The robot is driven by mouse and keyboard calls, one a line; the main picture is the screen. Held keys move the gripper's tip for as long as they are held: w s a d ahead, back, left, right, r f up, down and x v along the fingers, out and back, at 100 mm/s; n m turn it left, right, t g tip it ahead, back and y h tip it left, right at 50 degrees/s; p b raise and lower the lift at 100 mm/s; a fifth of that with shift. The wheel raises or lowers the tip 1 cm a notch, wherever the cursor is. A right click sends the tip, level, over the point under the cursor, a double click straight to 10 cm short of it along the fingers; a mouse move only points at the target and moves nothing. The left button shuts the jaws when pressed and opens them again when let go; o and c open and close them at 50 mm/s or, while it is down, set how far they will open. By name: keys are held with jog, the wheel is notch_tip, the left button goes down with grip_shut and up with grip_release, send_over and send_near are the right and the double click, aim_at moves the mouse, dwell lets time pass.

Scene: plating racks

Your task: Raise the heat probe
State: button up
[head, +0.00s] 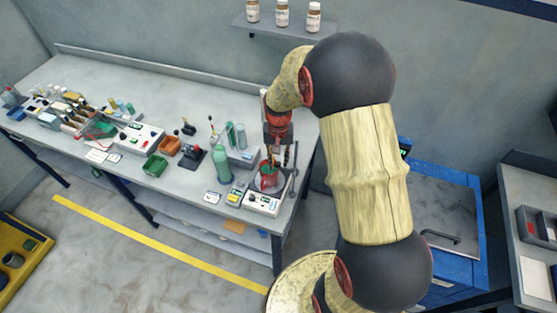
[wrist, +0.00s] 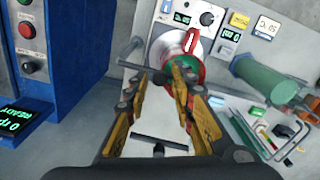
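A white hot plate (head: 262,203) with a dial and display stands at the near right end of the bench, with a red vessel (head: 269,178) on it. In the wrist view the vessel (wrist: 189,70) looks red and green, beyond my fingertips. My gripper (head: 287,157) points down just above the vessel. In the wrist view my gripper (wrist: 168,76) shows a narrow gap between its yellow-and-black fingers, with nothing clearly held. A thin upright rod (head: 297,172) stands beside the hot plate. I cannot clearly single out the heat probe; my fingers may hide it.
A blue machine (head: 452,215) stands right of the bench. Bottles sit on a wall shelf (head: 277,29) above. Tools and boxes crowd the bench's left part.

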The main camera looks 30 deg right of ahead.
grip_shut()
dwell(0.6)
